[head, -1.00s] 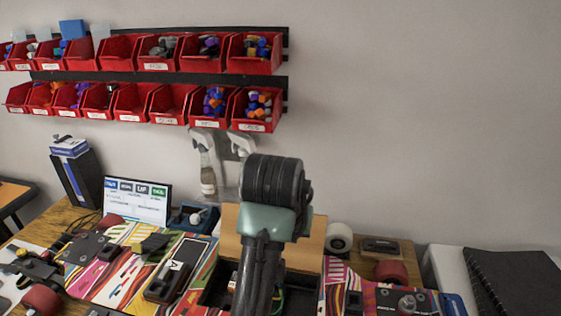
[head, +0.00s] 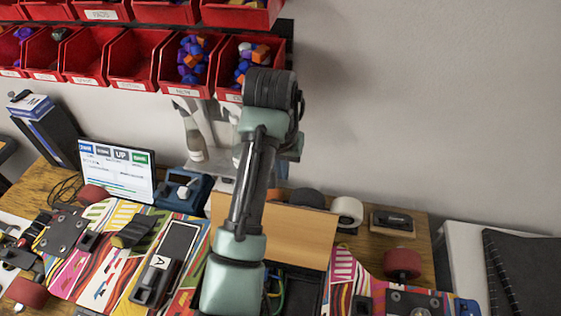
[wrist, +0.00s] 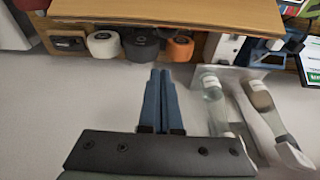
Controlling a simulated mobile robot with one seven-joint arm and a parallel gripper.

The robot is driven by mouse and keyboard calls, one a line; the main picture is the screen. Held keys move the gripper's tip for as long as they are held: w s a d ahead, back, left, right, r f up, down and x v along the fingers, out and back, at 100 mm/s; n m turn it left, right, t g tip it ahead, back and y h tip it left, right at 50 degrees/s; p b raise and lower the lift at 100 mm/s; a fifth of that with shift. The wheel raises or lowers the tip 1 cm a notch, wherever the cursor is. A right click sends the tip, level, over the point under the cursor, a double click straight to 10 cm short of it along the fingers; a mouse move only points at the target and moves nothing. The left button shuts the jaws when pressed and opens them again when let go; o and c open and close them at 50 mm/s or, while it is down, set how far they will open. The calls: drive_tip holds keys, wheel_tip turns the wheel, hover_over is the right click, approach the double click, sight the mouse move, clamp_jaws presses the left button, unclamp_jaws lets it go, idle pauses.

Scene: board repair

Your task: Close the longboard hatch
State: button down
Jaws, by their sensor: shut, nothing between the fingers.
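The longboard (head: 92,283) lies across the workbench with a colorful striped deck. Its hatch (head: 303,236) is a light wood panel, raised and tilted open over a dark compartment (head: 300,288) with wires in it. My arm covers part of the hatch and compartment in the head view. In the wrist view the hatch (wrist: 180,12) shows along the top edge. My gripper (wrist: 160,72) has its two blue fingers shut together and empty, a little apart from the hatch. The gripper itself is hidden behind my arm in the head view.
Wheels (head: 347,211) stand behind the hatch. Red bins (head: 185,70) hang above. A small screen (head: 117,170) and a blue device (head: 183,190) stand at the back left. A long tool (head: 165,264) lies on the deck.

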sight(272, 227)
drive_tip(key=shift+s+a+f+p, duration=0.1)
drive_tip(key=shift+s+f+p, duration=0.25)
drive_tip(key=shift+f, duration=0.4)
drive_tip(key=shift+s+a+f+p, duration=0.1)
drive_tip(key=shift+s+f+p, duration=0.2)
drive_tip(key=shift+f, duration=0.45)
drive_tip(key=shift+s+a+f+p, duration=0.1)
drive_tip(key=shift+s+f+p, duration=0.25)
drive_tip(key=shift+f, duration=0.4)
